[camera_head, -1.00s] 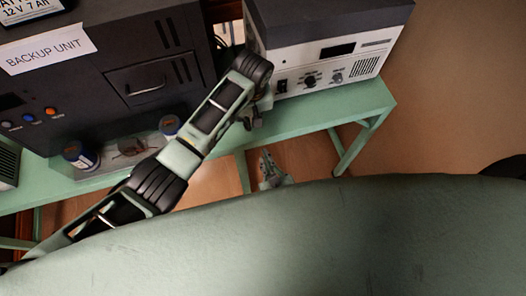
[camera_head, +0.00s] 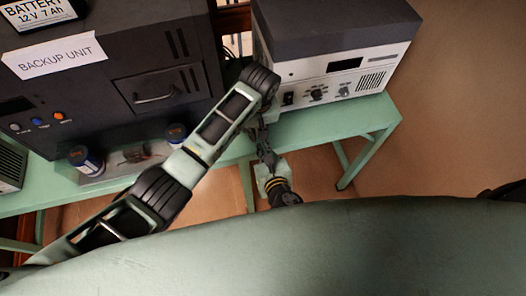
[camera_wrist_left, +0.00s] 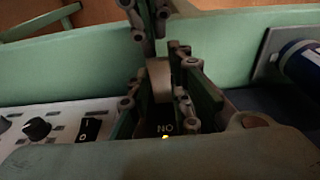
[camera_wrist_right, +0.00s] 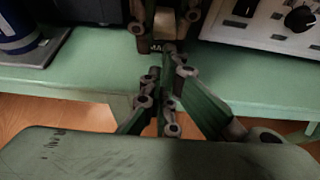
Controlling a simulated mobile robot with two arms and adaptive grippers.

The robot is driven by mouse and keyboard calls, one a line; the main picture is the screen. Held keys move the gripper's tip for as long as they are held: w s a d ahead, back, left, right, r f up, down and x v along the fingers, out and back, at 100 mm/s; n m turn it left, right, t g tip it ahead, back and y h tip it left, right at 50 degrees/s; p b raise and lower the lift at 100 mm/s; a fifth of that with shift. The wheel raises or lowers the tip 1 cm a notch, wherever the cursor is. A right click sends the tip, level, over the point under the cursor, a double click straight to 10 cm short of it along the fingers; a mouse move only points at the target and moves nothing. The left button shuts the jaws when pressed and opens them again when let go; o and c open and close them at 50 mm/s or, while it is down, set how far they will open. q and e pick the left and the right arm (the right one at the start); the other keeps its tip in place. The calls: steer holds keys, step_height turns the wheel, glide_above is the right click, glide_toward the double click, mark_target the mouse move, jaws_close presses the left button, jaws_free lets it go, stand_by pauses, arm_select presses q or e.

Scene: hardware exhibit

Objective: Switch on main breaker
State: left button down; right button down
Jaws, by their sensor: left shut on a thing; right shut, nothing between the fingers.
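My left gripper (camera_wrist_left: 163,92) is shut on a pale tan piece (camera_wrist_left: 158,76) in the left wrist view, seemingly the main breaker's handle. A dark face (camera_wrist_left: 165,128) below it carries white letters that look like "NO". The right wrist view also shows the tan piece (camera_wrist_right: 164,22) between the left fingers at the top. My right gripper (camera_wrist_right: 166,82) is shut and empty, a little in front of the left one. In the head view the right gripper (camera_head: 267,155) is below the left wrist, at the green table's front edge. The breaker's body is mostly hidden.
A black backup unit (camera_head: 110,100) stands on the green table (camera_head: 360,115) to the left. A white-fronted device (camera_head: 335,80) with knobs and a rocker switch stands to the right. Blue jars (camera_head: 86,160) stand at the front left. Floor at right is clear.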

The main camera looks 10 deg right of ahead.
steer(key=shift+w+r, duration=0.1)
steer(key=shift+r, duration=0.8)
arm_select(q)
steer(key=c, duration=1.9)
jaws_free()
steer(key=o, duration=0.3)
arm_select(e)
steer(key=shift+f, duration=0.1)
